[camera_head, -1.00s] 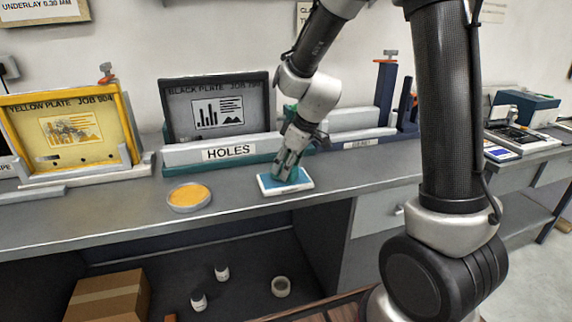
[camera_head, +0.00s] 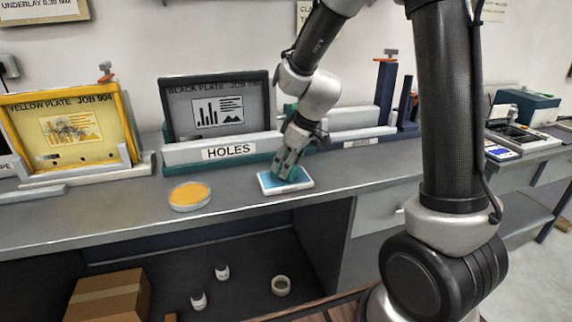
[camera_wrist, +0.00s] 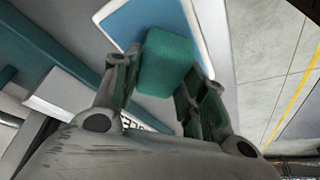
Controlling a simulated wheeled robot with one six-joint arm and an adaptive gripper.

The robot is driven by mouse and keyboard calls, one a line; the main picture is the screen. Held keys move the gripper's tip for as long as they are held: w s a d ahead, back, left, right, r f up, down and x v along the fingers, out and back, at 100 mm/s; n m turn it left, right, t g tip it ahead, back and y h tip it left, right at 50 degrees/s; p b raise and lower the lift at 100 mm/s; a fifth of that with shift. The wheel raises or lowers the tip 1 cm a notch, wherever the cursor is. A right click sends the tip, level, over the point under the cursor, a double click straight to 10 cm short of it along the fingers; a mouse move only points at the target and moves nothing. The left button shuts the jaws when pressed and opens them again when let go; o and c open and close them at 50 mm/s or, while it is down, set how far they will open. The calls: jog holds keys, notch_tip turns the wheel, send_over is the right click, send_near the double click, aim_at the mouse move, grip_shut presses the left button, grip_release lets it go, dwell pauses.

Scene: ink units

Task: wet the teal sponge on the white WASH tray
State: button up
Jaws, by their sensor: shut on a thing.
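The white WASH tray (camera_head: 308,185) lies on the bench in front of the HOLES holder, with a blue surface inside its white rim. My gripper (camera_head: 288,170) points down at the tray from above. In the wrist view my gripper (camera_wrist: 158,95) is shut on the teal sponge (camera_wrist: 165,62), one finger on each side. The sponge lies over the blue surface of the tray (camera_wrist: 205,40); I cannot tell how firmly it touches. In the head view my fingers mostly hide the sponge.
A round dish with orange content (camera_head: 190,196) stands left of the tray. The HOLES holder (camera_head: 222,152) with the black plate (camera_head: 218,105) is behind. The yellow plate (camera_head: 68,132) stands at the left. Bench space right of the tray is clear.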

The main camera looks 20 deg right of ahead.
jog(key=shift+r, duration=3.35)
jog(key=shift+s, duration=0.1)
